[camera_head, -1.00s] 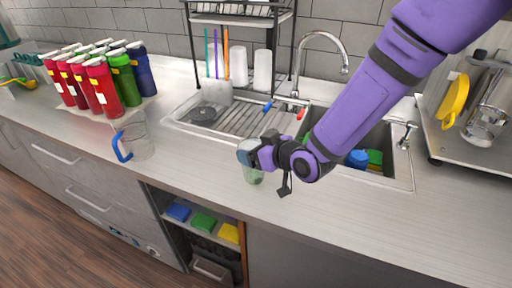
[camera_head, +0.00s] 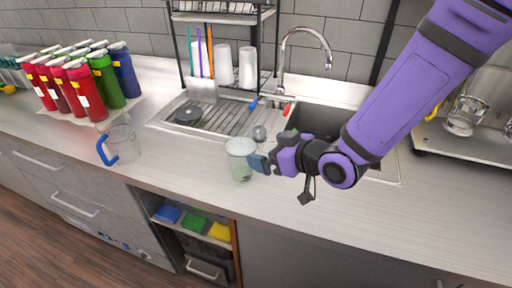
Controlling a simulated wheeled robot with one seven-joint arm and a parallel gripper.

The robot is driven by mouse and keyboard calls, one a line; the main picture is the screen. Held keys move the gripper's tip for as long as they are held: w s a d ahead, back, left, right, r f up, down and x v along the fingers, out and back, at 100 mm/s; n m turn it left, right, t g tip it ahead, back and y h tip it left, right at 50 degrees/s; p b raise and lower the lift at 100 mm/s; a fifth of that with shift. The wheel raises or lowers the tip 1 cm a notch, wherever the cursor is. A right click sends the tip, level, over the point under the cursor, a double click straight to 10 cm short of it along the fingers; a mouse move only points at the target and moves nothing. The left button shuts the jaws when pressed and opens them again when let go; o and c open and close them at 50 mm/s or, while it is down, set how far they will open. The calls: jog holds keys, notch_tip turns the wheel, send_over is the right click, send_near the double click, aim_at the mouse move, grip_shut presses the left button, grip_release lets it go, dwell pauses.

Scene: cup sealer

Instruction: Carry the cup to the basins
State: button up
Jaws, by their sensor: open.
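A clear, slightly greenish cup (camera_head: 240,161) stands upright on the counter (camera_head: 200,172), in front of the sink. My gripper (camera_head: 259,163) is open at the cup's right side. Its fingertips are very close to the cup wall; I cannot tell whether they touch it. The sink basin (camera_head: 318,120) lies behind and to the right of the cup, and my arm hides much of it.
A ribbed drainboard (camera_head: 225,117) and a faucet (camera_head: 306,32) are behind the cup. A clear pitcher with a blue handle (camera_head: 121,145) stands to the left, near several red, green and blue bottles (camera_head: 82,80). The front right counter is clear.

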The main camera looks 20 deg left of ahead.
jog(key=shift+v, duration=1.2)
jog(key=w+d+r+m+t+h, duration=0.1)
jog(key=d+r+m+h, duration=0.2)
jog(key=d, duration=0.4)
jog(key=w+d+r+m+t+h, duration=0.1)
jog(key=w+d+r+h, duration=0.15)
jog(key=d+r, duration=0.4)
jog(key=d+r+m+h, duration=0.2)
jog(key=d+h, duration=0.2)
jog(key=d, duration=0.4)
jog(key=s+d+r+m+g+h, duration=0.1)
jog(key=s+d+r+m, duration=0.2)
jog(key=s+d, duration=0.5)
jog(key=s+d+r+m+g+h, duration=0.1)
jog(key=s+d+r+m+g, duration=0.1)
jog(key=s+d+r, duration=0.3)
jog(key=s+d+m, duration=0.1)
jog(key=s+d, duration=0.2)
jog(key=s, duration=0.1)
jog(key=shift+s+r+m+h, duration=0.2)
jog(key=shift+s+m+h, duration=0.1)
jog(key=shift+s+h, duration=0.05)
